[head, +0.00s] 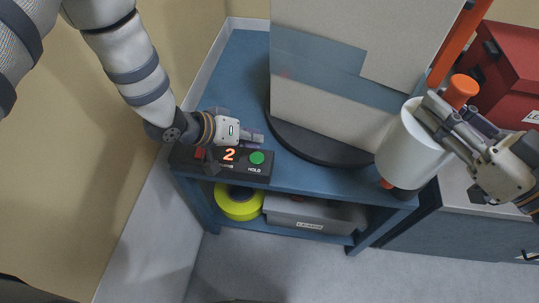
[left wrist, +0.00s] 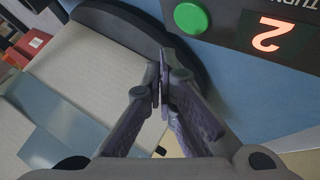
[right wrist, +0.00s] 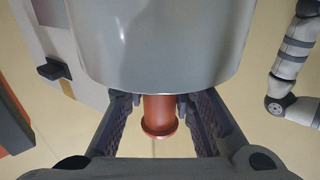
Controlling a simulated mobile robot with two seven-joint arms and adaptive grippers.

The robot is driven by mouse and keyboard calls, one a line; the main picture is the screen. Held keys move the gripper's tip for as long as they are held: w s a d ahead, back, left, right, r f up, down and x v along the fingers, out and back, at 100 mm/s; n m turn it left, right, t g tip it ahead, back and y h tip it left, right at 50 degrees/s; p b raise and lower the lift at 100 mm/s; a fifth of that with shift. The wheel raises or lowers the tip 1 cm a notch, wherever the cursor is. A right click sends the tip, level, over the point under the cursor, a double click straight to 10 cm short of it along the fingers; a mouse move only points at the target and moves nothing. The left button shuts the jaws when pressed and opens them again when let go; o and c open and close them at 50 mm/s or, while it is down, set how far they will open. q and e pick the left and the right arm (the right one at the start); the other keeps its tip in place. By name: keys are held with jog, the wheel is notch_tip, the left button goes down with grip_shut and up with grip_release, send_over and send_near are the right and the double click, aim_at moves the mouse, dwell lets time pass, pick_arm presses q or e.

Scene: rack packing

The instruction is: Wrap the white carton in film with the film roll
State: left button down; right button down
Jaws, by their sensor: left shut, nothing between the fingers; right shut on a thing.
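The white carton (head: 335,115) stands on a dark round turntable (head: 300,145) on the blue bench. A blue-grey film band (head: 315,60) lies across its face and reaches right toward the film roll. The film roll (head: 402,145) is white with orange handle ends. My right gripper (head: 440,108) is shut on the roll's handle (right wrist: 160,115), beside the carton's right side. My left gripper (head: 260,138) is shut and empty, above the control box (head: 185,158) near its green button (head: 257,157). The box's red display (head: 230,155) reads 2. The carton's far sides are hidden.
A yellow tape roll (head: 238,203) and a grey case (head: 310,215) sit on the shelf under the bench (head: 245,55). A red toolbox (head: 510,75) stands on the cabinet at right. A wall borders the left.

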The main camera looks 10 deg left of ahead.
pick_arm(q)
jog(key=shift+r, duration=1.25)
pick_arm(e)
jog(key=shift+r, duration=0.1)
dwell(1.6)
